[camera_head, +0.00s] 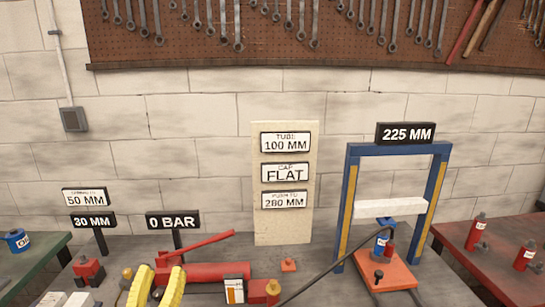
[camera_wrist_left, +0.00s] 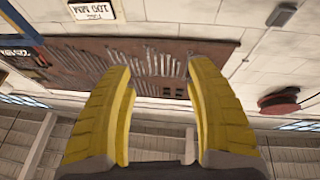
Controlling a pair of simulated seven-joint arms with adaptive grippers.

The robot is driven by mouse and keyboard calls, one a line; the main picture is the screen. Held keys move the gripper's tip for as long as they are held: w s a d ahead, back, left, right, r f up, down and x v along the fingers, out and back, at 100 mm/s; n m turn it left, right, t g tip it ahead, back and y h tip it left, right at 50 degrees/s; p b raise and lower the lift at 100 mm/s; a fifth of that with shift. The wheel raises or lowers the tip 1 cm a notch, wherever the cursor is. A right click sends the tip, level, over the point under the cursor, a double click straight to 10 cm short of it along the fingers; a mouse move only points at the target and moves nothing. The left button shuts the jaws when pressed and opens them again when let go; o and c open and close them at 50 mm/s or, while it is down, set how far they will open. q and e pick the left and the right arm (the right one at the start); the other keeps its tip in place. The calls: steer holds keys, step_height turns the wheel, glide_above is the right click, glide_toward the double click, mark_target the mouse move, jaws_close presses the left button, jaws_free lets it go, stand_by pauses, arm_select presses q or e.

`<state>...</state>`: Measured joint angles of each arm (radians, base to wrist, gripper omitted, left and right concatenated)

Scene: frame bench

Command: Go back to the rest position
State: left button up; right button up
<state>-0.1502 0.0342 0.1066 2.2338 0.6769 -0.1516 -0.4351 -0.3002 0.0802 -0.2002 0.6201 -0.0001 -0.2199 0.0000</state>
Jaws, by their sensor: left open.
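My left gripper (camera_head: 160,272) is at the bottom left of the head view, with its two yellow ribbed fingers pointing up and apart. It is in front of the red hand pump. In the left wrist view the same gripper (camera_wrist_left: 158,68) is open, with nothing between the fingers. That view looks towards the wall and the tool board (camera_wrist_left: 150,72), and no bench object is near the fingers. My right gripper is in neither view.
A blue press frame (camera_head: 347,200) labelled 225 MM stands at the right, with an orange block (camera_head: 398,272) at its base. The red pump (camera_head: 215,272) has a raised handle and a black hose. A sign board (camera_head: 260,225) stands mid-bench. Small red bottles (camera_head: 475,232) stand far right.

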arm_select(q)
steer(key=s+d+f+m+g+h, duration=0.1)
steer(key=s+d+f+m+g, duration=0.2)
steer(key=f, duration=0.6)
steer(key=s+d+f+m+g, duration=0.2)
steer(key=s+f+m+g, duration=0.3)
steer(key=f, duration=0.4)
steer(key=s+a+f+g+y, duration=0.3)
steer(key=s+a+f+g, duration=0.1)
steer(key=s, duration=0.4)
steer(key=s+a+f+g+y, duration=0.3)
steer(key=s+a+f, duration=0.2)
steer(key=s, duration=0.4)
steer(key=s+d+f+g+h, duration=0.1)
steer(key=d+f+g+h, duration=0.15)
steer(key=f, duration=1.25)
steer(key=s+d+f+g+h, duration=0.1)
steer(key=d+f, duration=0.3)
steer(key=f, duration=1.1)
steer(key=s+f+n+g+h, duration=0.1)
steer(key=s+f+n+g, duration=0.1)
steer(key=s+f, duration=1.9)
steer(key=shift+s+f+n+g, duration=0.2)
steer(key=shift+s+n+g, duration=0.2)
steer(key=shift+n, duration=0.3)
